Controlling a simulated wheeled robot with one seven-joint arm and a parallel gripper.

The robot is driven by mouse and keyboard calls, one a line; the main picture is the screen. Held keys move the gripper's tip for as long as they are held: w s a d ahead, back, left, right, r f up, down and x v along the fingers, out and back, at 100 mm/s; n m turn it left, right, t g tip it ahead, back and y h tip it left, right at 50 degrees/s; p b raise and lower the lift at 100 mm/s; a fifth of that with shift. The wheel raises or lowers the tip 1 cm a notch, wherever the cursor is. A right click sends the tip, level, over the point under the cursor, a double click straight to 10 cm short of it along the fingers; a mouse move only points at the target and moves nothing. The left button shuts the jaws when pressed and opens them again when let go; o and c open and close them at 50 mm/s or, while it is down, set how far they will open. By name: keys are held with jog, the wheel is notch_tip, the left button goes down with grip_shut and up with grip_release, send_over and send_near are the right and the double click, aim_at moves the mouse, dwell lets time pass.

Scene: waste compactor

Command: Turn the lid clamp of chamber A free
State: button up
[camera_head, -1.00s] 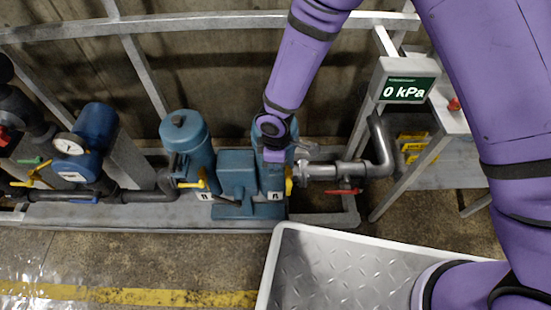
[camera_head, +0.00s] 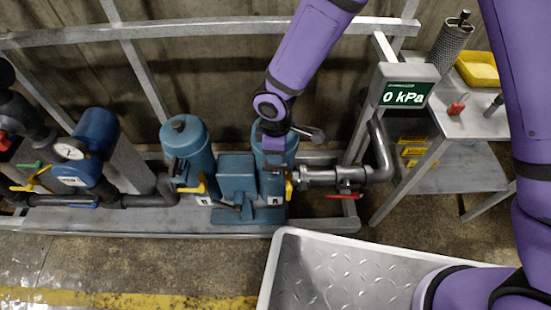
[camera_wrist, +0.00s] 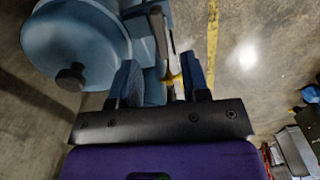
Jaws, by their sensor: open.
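The right blue chamber (camera_head: 259,135), with a label on its base that is hard to read, stands behind my gripper (camera_head: 274,166), which hides much of its lid. A grey lever-like piece (camera_head: 308,133) juts out to the right beside my gripper; I cannot tell for certain whether it is the lid clamp. In the wrist view my gripper (camera_wrist: 160,88) is open. A slim bar with a dark end (camera_wrist: 159,28) shows beyond the gap between the fingers; contact cannot be told. A blue lid (camera_wrist: 70,35) with a black knob (camera_wrist: 70,77) lies left of the fingers.
A second blue chamber (camera_head: 188,148) stands to the left. A pipe with a red-handled valve (camera_head: 345,195) runs right of the chambers. The display (camera_head: 404,94) reads 0 kPa. A table (camera_head: 472,122) with a yellow tray (camera_head: 478,68) is at right.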

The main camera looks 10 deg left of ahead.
jog(key=shift+r, duration=1.9)
jog(key=w+d+r+m+t, duration=0.1)
jog(key=w+d+r+m, duration=0.25)
jog(key=d+r, duration=0.8)
jog(key=w+d+r+m+t, duration=0.2)
jog(key=d+r+m, duration=0.3)
jog(key=d+r, duration=0.6)
jog(key=s+d+r+m+t, duration=0.1)
jog(key=s+d+r+m, duration=0.4)
jog(key=s+d, duration=0.3)
jog(key=s+d+r+m+t, duration=0.1)
jog(key=s+d+r+m, duration=0.5)
jog(key=s+d+r, duration=0.2)
jog(key=shift+s+d+r, duration=0.25)
jog(key=shift+s+d, duration=0.35)
jog(key=shift+d, duration=0.35)
